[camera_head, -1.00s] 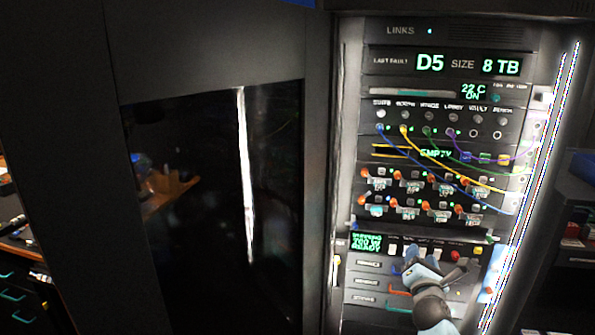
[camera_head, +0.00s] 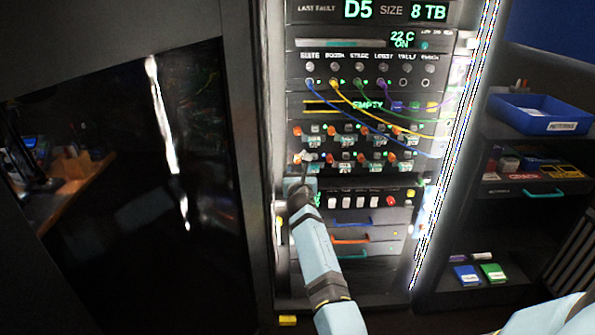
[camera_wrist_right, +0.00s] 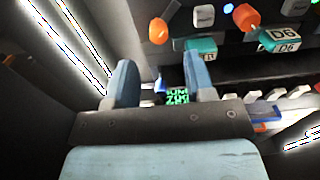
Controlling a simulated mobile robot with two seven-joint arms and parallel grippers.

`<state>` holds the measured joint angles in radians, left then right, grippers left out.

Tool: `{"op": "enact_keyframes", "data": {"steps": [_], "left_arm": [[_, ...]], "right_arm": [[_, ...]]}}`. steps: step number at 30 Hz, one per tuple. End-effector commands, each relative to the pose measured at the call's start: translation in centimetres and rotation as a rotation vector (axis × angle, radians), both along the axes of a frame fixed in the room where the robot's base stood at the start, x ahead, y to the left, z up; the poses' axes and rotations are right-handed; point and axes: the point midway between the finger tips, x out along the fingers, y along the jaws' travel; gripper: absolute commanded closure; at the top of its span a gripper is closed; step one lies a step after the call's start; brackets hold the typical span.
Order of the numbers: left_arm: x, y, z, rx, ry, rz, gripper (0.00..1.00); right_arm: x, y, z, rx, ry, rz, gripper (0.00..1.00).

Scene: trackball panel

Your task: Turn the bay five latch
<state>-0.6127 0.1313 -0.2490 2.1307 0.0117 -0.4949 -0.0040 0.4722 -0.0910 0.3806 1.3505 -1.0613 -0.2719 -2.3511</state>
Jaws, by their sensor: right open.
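The bay five latch is the orange knob (camera_head: 298,160) at the left end of the lower latch row in the head view. In the right wrist view an orange knob (camera_wrist_right: 158,30) hangs at the top, left of a teal label (camera_wrist_right: 200,45) whose text I cannot read. The bay to its right has a D6 label (camera_wrist_right: 280,40) and its own orange knob (camera_wrist_right: 247,17). My right gripper (camera_head: 302,182) is just below the left end of the lower row. Its two fingers (camera_wrist_right: 161,80) are apart and empty, short of the knob. My left gripper is not in view.
A green-lit display (camera_wrist_right: 177,97) shows between the fingers. Below the latches are a row of buttons (camera_head: 360,201) and drawers with coloured handles (camera_head: 350,239). Cables (camera_head: 400,125) loop above the latches. A shelf with a blue bin (camera_head: 540,115) stands at right.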

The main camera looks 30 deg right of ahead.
Motion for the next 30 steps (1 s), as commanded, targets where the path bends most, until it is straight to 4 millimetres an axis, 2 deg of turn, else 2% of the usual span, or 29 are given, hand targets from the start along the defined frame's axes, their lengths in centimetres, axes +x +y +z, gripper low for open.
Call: {"op": "enact_keyframes", "data": {"steps": [1, 3, 9, 20, 23, 27, 30], "left_arm": [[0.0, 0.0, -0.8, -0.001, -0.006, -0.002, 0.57], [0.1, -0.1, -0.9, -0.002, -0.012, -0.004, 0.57], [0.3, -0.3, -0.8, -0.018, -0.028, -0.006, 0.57], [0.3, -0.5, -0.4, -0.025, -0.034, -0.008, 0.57], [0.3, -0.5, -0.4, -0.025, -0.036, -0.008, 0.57], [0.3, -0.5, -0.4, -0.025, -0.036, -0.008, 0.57], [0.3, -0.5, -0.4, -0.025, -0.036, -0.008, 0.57]], "right_arm": [[1.0, -0.5, -0.4, 0.001, -0.003, 0.0, 0.51], [2.0, -1.2, -0.4, 0.002, -0.002, 0.0, 0.51], [3.9, -2.3, -0.2, 0.001, -0.001, 0.0, 0.51], [4.3, -2.6, 0.0, 0.001, -0.001, 0.0, 0.51], [4.3, -2.6, 0.0, 0.001, -0.001, 0.0, 0.69], [4.3, -2.6, 0.0, 0.001, -0.001, 0.0, 1.0], [4.3, -2.6, 0.0, 0.001, -0.001, 0.0, 1.0]]}}
